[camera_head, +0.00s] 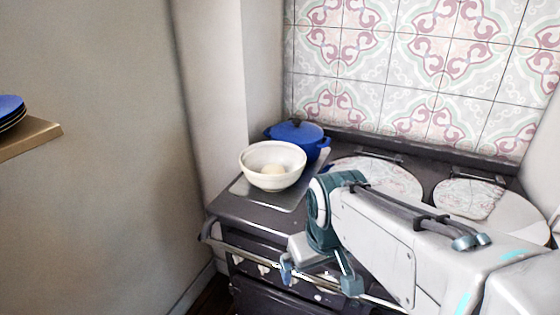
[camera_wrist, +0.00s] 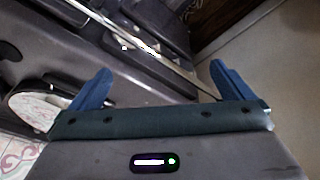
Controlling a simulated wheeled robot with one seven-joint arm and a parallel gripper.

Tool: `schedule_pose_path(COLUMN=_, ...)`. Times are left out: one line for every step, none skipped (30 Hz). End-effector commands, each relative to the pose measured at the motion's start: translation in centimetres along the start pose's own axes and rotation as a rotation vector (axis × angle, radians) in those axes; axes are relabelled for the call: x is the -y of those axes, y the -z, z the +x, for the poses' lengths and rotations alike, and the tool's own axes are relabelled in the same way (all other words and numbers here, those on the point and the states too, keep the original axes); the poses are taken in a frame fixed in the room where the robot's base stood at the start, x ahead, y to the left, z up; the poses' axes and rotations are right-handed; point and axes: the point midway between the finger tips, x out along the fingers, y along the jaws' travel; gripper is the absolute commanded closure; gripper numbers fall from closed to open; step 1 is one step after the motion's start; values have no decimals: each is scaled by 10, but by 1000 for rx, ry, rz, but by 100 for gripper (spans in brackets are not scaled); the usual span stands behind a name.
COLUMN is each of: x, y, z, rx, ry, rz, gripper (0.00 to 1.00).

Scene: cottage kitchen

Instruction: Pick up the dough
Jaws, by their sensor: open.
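The dough (camera_head: 272,170) is a small pale lump inside a white bowl (camera_head: 262,183). The bowl stands on the left of the dark stove top in the head view. The bowl's front wall hides the lower part of the dough. My gripper (camera_head: 318,280) is in front of the stove, lower than the bowl and to its right. In the wrist view its two blue fingers (camera_wrist: 160,85) are spread wide with nothing between them. The bowl and dough are not visible in the wrist view.
A blue lidded pot (camera_head: 297,135) stands right behind the bowl. Round patterned hob covers (camera_head: 375,178) lie to the right. A metal rail (camera_head: 225,243) runs along the stove front. A shelf (camera_head: 30,138) with blue plates (camera_head: 10,108) juts from the left wall.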

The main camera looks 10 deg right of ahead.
Motion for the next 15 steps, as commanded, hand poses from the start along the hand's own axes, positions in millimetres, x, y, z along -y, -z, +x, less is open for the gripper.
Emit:
schedule_pose_path(x=-2, y=17, z=-6, rx=3, ry=-5, rz=-81, gripper=0)
schedule_pose_path(x=-4, y=28, z=-8, rx=6, ry=-9, rz=-143, gripper=0)
schedule_pose_path(x=-6, y=43, z=-13, rx=7, ry=-15, rz=-233, gripper=0)
schedule_pose_path(x=-8, y=56, z=-15, rx=9, ry=-19, rz=-303, gripper=0)
schedule_pose_path(x=-10, y=68, z=-18, rx=12, ry=-23, rz=-376, gripper=0)
schedule_pose_path(x=-12, y=85, z=-21, rx=15, ry=-27, rz=-472, gripper=0)
schedule_pose_path(x=-14, y=97, z=-22, rx=17, ry=-30, rz=-545, gripper=0)
schedule_pose_path(x=-16, y=109, z=-24, rx=20, ry=-34, rz=-618, gripper=0)
schedule_pose_path(x=-18, y=125, z=-25, rx=25, ry=-37, rz=-715, gripper=0)
schedule_pose_path(x=-20, y=137, z=-26, rx=28, ry=-38, rz=-788, gripper=0)
schedule_pose_path(x=-21, y=150, z=-26, rx=30, ry=-40, rz=-859, gripper=0)
schedule_pose_path(x=-23, y=165, z=-26, rx=34, ry=-41, rz=-956, gripper=0)
schedule_pose_path(x=-24, y=177, z=-26, rx=38, ry=-42, rz=-1028, gripper=0)
schedule_pose_path(x=-26, y=188, z=-26, rx=41, ry=-43, rz=-1100, gripper=0)
schedule_pose_path(x=-27, y=204, z=-25, rx=44, ry=-44, rz=-1196, gripper=0)
